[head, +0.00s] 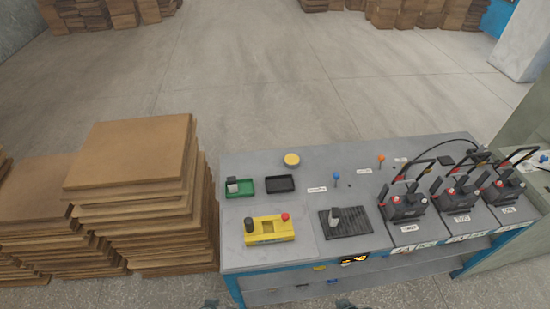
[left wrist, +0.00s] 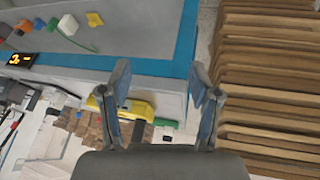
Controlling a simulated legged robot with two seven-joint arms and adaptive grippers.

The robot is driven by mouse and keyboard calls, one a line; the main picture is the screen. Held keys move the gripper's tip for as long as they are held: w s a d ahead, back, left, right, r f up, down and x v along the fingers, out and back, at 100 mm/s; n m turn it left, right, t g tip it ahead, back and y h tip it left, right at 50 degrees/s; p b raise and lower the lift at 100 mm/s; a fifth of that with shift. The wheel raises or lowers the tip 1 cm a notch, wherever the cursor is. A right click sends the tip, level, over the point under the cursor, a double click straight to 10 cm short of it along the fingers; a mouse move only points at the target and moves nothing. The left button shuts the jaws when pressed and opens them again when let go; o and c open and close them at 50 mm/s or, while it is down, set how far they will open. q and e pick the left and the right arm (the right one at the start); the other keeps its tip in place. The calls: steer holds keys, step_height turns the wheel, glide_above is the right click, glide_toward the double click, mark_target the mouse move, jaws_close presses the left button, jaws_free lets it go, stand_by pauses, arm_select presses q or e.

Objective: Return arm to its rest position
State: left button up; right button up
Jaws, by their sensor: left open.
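My left gripper (head: 211,303) barely shows at the bottom edge of the head view, in front of the table's near left corner. In the left wrist view the left gripper (left wrist: 161,84) is open, its two fingers apart with nothing held between them. A small dark tip at the bottom edge, right of it in the head view, may be my right gripper (head: 345,303); its jaws cannot be made out. Most of both arms is out of view.
A grey table (head: 240,255) with a blue frame bears a yellow box (head: 268,230), a green tray (head: 240,188), a black tray (head: 280,184), a black mat (head: 350,228) and several dark battery units (head: 405,205). Cardboard stacks (head: 140,165) stand close on the left. Open floor lies behind.

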arm_select(q)
steer(key=s+a+m+g+y, duration=0.1)
steer(key=s+a+m+y, duration=0.1)
steer(key=s+a, duration=0.15)
steer(key=s+a+f+g, duration=0.1)
steer(key=s+f, duration=0.1)
steer(key=f, duration=1.2)
steer(key=s+a+f+g, duration=0.1)
steer(key=f, duration=1.2)
arm_select(e)
steer(key=s+d+f+m+g+h, duration=0.1)
steer(key=s+f, duration=0.2)
steer(key=f, duration=1.1)
steer(key=s+d+f+g, duration=0.1)
steer(key=s+f, duration=0.2)
steer(key=f, duration=1)
arm_select(q)
steer(key=s+a+f+g, duration=0.1)
steer(key=s+a+f, duration=0.1)
steer(key=s+f, duration=1.2)
steer(key=s, duration=0.3)
steer(key=shift+a+f, duration=0.3)
arm_select(e)
steer(key=s+d+f+g, duration=0.1)
steer(key=s+d+f, duration=0.2)
steer(key=s+f, duration=1.1)
steer(key=shift+s+d+f, duration=0.15)
steer(key=shift+s+f, duration=0.15)
steer(key=shift+s, duration=0.95)
